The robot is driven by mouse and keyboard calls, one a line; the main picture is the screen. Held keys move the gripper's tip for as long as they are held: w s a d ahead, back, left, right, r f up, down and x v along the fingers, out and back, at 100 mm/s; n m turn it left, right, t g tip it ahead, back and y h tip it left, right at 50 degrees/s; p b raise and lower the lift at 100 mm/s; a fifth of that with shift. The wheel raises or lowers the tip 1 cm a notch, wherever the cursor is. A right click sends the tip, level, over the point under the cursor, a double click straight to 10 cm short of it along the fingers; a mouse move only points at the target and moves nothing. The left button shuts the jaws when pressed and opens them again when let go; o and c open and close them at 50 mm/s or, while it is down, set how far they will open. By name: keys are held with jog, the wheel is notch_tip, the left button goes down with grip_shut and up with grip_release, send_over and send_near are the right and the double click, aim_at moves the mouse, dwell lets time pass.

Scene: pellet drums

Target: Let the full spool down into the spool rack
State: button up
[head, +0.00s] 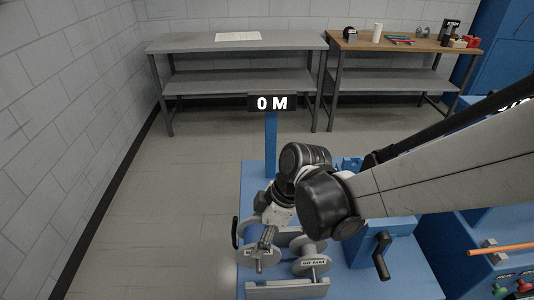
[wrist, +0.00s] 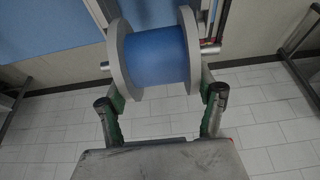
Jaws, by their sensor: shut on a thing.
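The full spool (wrist: 156,58), wound in blue between two grey flanges, is held by my gripper in the wrist view. My gripper (head: 264,243) is shut on it, with one finger at each end of its shaft. The spool rack (head: 288,290), with grey rails, stands on the blue bench around and below. I cannot tell whether the held spool touches the rack.
A blue unit with a black crank handle (head: 381,255) is further right. A post with a "0 M" sign (head: 271,103) rises behind. Two tables line the back wall.

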jog(key=shift+f+b, duration=3.7)
jog(key=shift+f, duration=0.3)
jog(key=o, duration=1.6)
jog(key=v, duration=1.2)
jog(key=s+d+r+m+t+h, duration=0.1)
jog(key=d+m+t, duration=0.1)
jog(key=d+m, duration=0.4)
jog(key=s+d+r+m+t+h, duration=0.1)
jog(key=d+m+t+h, duration=0.1)
jog(key=d+m, duration=0.4)
jog(key=s+d+r+m+t+h, duration=0.1)
jog(key=s+d+r+m+t, duration=0.1)
jog(key=d+m, duration=0.5)
jog(key=shift+d+r+t+h, duration=0.1)
jog(key=shift+d+t+h, duration=0.2)
jog(key=shift+d+t, duration=0.4)
